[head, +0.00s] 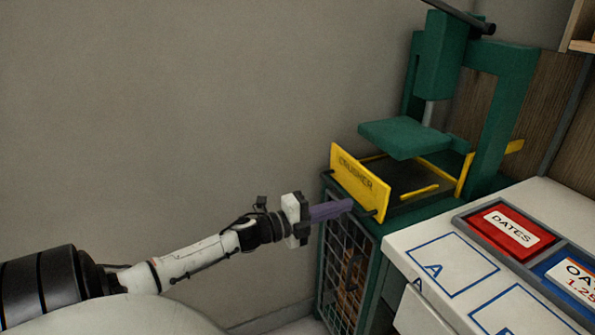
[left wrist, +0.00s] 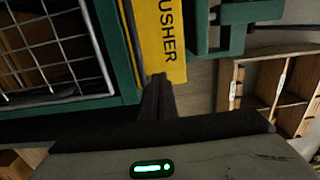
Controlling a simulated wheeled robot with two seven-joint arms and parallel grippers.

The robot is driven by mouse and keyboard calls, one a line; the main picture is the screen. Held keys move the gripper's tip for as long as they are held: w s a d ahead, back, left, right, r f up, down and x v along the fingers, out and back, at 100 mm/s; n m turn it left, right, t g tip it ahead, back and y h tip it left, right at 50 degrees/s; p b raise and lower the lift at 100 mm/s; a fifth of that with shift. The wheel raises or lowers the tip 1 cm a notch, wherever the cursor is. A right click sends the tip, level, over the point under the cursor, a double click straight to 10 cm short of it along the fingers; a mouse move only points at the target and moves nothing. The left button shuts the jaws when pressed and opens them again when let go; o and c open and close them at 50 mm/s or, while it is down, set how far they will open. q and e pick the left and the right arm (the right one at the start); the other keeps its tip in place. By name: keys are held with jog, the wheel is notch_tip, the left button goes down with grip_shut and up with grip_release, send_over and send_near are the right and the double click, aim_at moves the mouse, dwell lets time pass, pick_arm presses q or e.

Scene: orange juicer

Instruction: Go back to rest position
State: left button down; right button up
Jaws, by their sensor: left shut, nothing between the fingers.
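My left gripper (head: 330,210) reaches in from the left in the head view, its purple fingers shut and empty. The fingertips are close to the yellow CRUSHER panel (head: 360,183) on the front of the green crusher press (head: 405,140). In the left wrist view the dark fingers (left wrist: 158,90) show in front of the lower end of the yellow panel (left wrist: 157,45). I cannot tell whether they touch it. My right gripper is in neither view.
The press stands on a green cabinet with a wire-mesh door (head: 346,265). A white counter (head: 455,225) to the right bears a red DATES label (head: 510,228) and a blue one. A wooden shelf (left wrist: 270,90) shows in the left wrist view.

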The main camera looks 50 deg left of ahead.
pick_arm(q)
jog(key=v, duration=0.7)
jog(key=shift+s+f, duration=0.15)
jog(key=shift+s, duration=0.15)
jog(key=shift+f, duration=0.1)
jog(key=s+d+f+n+g+y, duration=0.2)
jog(key=s+d+f+n, duration=0.3)
jog(key=f, duration=0.4)
jog(key=s+d+f+n+g+y, duration=0.2)
jog(key=s+d+f+n, duration=0.1)
jog(key=d+f+n, duration=0.5)
jog(key=s+d+f+n+g+h, duration=0.1)
jog(key=s+d+f+n+g, duration=0.1)
jog(key=d, duration=0.6)
jog(key=s+d+f+n+g, duration=0.2)
jog(key=s+d+f+n, duration=0.2)
jog(key=s+d+f, duration=0.3)
jog(key=shift+s+d+f+g+h, duration=0.2)
jog(key=shift+s+d+g+h, duration=0.2)
jog(key=shift+s+d, duration=0.4)
jog(key=shift+s+a, duration=0.1)
